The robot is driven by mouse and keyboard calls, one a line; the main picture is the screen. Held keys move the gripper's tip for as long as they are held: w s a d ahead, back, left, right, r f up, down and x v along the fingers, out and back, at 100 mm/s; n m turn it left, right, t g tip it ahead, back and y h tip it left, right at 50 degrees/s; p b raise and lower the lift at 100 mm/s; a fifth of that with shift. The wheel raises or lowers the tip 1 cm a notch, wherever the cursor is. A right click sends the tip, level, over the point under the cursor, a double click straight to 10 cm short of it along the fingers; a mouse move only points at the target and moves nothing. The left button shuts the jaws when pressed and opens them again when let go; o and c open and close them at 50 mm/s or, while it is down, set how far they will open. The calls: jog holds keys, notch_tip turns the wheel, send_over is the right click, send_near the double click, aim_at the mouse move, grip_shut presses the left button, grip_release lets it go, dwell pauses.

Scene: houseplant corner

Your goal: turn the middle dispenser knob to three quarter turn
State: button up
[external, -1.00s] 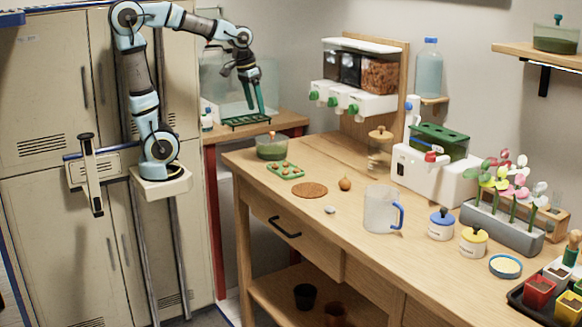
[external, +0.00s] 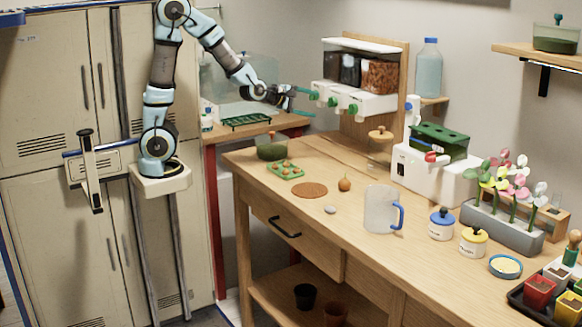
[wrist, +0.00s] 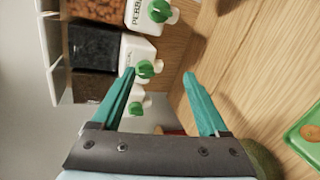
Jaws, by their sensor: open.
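The white dispenser (external: 345,93) hangs on a wooden back panel and has three green knobs in a row. The middle dispenser knob (external: 332,101) also shows in the wrist view (wrist: 146,68), between the finger lines and nearer the left fingertip. Its exact turn angle is too small to read. My gripper (external: 306,102) is open and empty, pointing right at the dispenser's left end. In the wrist view, my gripper (wrist: 158,74) has its teal fingers spread wide, with no clear contact on the knob.
The left knob (external: 314,95) and right knob (external: 353,108) sit close beside the middle one. A green seed tray (external: 286,171) and a lidded bowl (external: 271,147) stand on the bench below. Air before the dispenser is free.

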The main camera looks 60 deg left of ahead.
notch_tip(320, 180, up, 2)
jog(key=a+n+t+y, duration=0.3)
jog(key=n+t, duration=0.1)
jog(key=n, duration=0.3)
send_near(330, 101)
jog(key=shift+m+h, duration=0.3)
jog(key=w+p, duration=0.1)
jog(key=w, duration=0.2)
jog(key=w+a+p, duration=0.1)
jog(key=w+p, duration=0.1)
jog(key=w, duration=0.1)
jog(key=w+p, duration=0.1)
jog(key=w, duration=0.2)
jog(key=shift+w+a+r, duration=0.1)
jog(key=shift+a+r, duration=0.1)
jog(key=shift+r, duration=0.1)
jog(key=shift+c, duration=0.3)
grip_shut()
